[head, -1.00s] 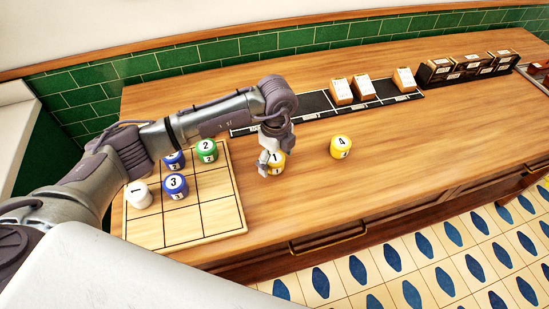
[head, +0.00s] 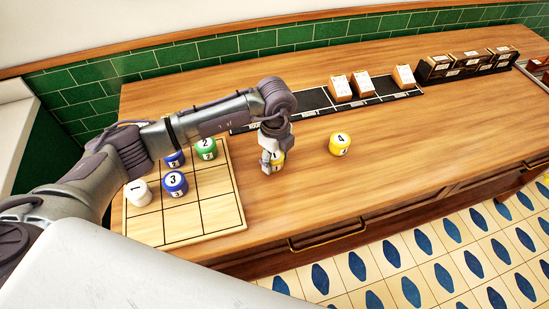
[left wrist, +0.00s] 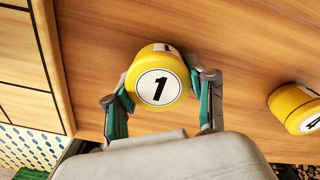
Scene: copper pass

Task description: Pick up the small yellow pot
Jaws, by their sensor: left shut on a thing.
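The small yellow pot (left wrist: 161,77), with a black 1 on a white disc, is between the two fingers of my left gripper (left wrist: 160,98) in the left wrist view. The fingers are shut on its sides. In the head view my left gripper (head: 270,162) hides most of the pot (head: 278,160). I cannot tell whether the pot touches the wood or is just above it. Another yellow pot, marked 4 (head: 340,144), stands to the right on the counter; it also shows at the right edge of the left wrist view (left wrist: 296,107). My right gripper is out of view.
A gridded wooden board (head: 216,222) lies to the left with white (head: 137,193), green (head: 206,148) and blue (head: 174,184) pots. A dark strip (head: 313,104) with card holders runs along the back.

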